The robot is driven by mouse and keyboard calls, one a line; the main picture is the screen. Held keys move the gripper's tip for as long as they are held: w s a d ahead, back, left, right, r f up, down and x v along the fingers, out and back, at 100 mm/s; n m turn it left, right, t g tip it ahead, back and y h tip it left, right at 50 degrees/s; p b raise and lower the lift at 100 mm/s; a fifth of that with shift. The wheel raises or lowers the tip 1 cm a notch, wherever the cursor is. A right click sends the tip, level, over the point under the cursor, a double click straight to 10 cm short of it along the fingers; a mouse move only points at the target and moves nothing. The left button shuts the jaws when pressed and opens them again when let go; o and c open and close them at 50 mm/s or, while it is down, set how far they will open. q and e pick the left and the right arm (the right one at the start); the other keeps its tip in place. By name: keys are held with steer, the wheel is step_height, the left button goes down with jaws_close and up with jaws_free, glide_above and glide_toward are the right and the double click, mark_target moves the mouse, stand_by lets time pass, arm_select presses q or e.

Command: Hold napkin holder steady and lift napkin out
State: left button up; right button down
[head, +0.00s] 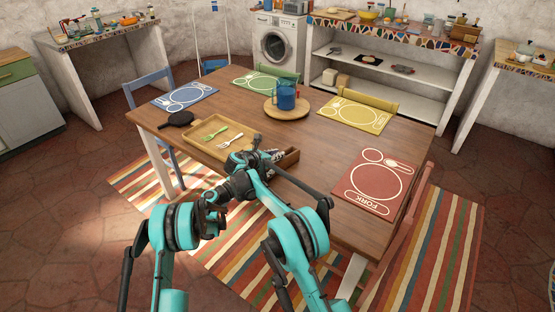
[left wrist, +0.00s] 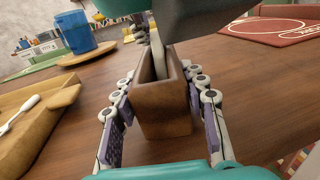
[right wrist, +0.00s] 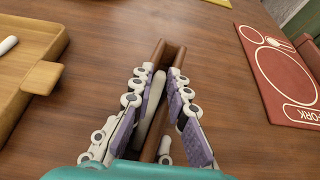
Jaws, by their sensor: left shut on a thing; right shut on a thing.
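The napkin holder (left wrist: 165,112) is a narrow brown wooden box with an open top, standing on the table. In the head view the holder (head: 289,158) is partly covered by my arms. A pale napkin (left wrist: 158,55) stands upright in its slot; it also shows in the right wrist view (right wrist: 150,105). My left gripper (left wrist: 160,85) has one finger on each side of the holder and is shut on it. My right gripper (right wrist: 157,82) comes from above, with its fingers shut on the napkin. The napkin's lower part is hidden inside the holder.
A wooden tray (head: 196,146) with a green and a white fork lies left of the holder. A blue pitcher (head: 286,96) stands on a round board behind. A red placemat (head: 352,190) lies to the right. Bare tabletop lies between.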

arm_select(q)
steer(key=o, duration=1.5)
steer(key=shift+o, duration=0.2)
arm_select(e)
step_height(320, 180, up, 10)
arm_select(q)
steer(key=shift+s, duration=0.1)
